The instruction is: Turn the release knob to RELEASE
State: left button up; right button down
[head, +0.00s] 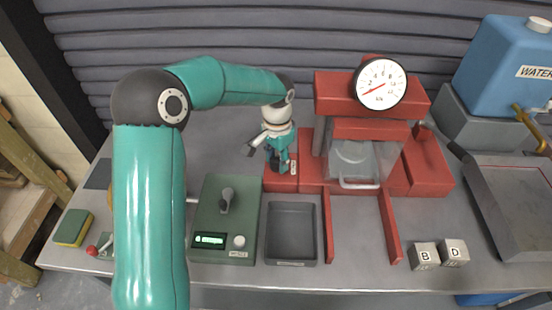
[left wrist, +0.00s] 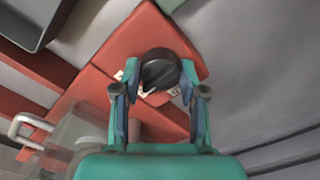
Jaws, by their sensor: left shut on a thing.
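The release knob (left wrist: 160,68) is a round black knob with a white mark on its lower edge in the left wrist view. It sits on a red block (left wrist: 120,45) of the press, over a pale label that is mostly hidden. My left gripper (left wrist: 160,76) has one finger on each side of the knob and is shut on it. In the head view my left gripper (head: 279,163) points down onto the red block, left of the press, and hides most of the knob. The label's words are too small to read. My right gripper is not in view.
The red press (head: 372,103) with a round gauge (head: 380,84) and a clear guard (head: 357,161) stands just right of my gripper. Cubes B (head: 425,256) and D (head: 454,252) sit front right.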

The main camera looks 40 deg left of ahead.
aim_at(277, 159)
pick_arm(q)
jog(key=shift+s+f+m, duration=0.2)
jog(key=shift+m, duration=0.1)
jog(key=o, duration=1.1)
jog(key=shift+o, duration=0.2)
jog(key=shift+r, duration=0.1)
jog(key=shift+w, duration=0.1)
jog(key=shift+r, duration=0.55)
notch_tip(277, 159, up, 11)
